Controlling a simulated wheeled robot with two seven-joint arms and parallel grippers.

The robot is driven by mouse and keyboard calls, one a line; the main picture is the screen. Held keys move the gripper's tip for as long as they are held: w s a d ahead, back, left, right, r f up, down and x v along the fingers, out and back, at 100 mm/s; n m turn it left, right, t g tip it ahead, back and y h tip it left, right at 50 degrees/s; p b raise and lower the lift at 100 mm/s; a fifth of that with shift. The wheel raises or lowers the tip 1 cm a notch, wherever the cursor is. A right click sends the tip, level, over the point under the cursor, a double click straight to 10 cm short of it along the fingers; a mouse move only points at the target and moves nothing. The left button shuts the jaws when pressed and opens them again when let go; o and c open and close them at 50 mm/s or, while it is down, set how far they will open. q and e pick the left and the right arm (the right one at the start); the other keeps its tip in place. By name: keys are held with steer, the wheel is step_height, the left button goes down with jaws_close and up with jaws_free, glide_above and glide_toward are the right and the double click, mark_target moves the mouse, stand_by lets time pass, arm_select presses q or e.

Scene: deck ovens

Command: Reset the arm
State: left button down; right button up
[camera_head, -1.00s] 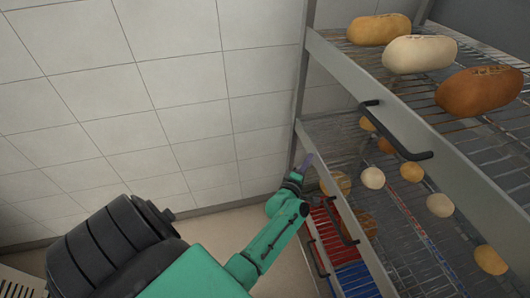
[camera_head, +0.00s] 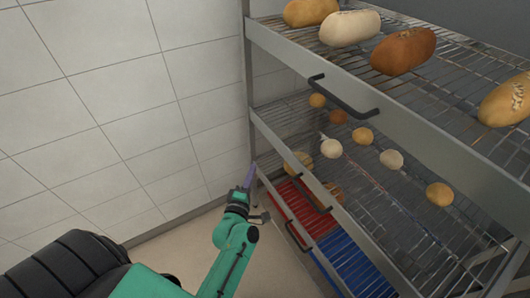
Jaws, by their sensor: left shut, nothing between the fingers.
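My left arm, green with black joints, comes in from the lower left in the head view. Its gripper (camera_head: 249,178) points up and away, with narrow purplish fingers shut and nothing held. The gripper is near the front left post of the metal rack (camera_head: 246,75), in front of the wall; I cannot tell whether it touches the rack. My right gripper is out of view.
The upper shelf bears several loaves, including a brown one (camera_head: 403,51). Small round buns (camera_head: 331,148) lie on the shelf below. Black handles (camera_head: 342,96) stick out from the shelf fronts. Red (camera_head: 297,208) and blue (camera_head: 351,264) surfaces show lower down. Floor left of the rack is clear.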

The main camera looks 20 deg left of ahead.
arm_select(q)
steer(key=s+d+f+m+g+h, duration=0.2)
steer(key=s+f+m+g, duration=0.15)
steer(key=f, duration=0.45)
steer(key=s+d+f+m+g+h, duration=0.15)
steer(key=s+f+m, duration=0.3)
steer(key=f, duration=0.45)
steer(key=s+d+f+m+g+h, duration=0.1)
steer(key=s+d+f+m+g, duration=0.2)
steer(key=f, duration=0.5)
steer(key=s+a+f+m+g, duration=0.2)
steer(key=s+f+m+g, duration=0.1)
steer(key=s, duration=0.5)
steer(key=s+a+f+m+g+y, duration=0.1)
steer(key=s+a+f+m+g, duration=0.2)
steer(key=s+f, duration=0.3)
steer(key=s+a+f+m+g, duration=0.2)
steer(key=s+a+f+m, duration=0.1)
steer(key=s, duration=0.9)
steer(key=f+m, duration=0.1)
steer(key=m, duration=0.1)
steer(key=shift+f+m+g, duration=0.3)
steer(key=shift+f+g, duration=0.1)
steer(key=shift+w, duration=0.15)
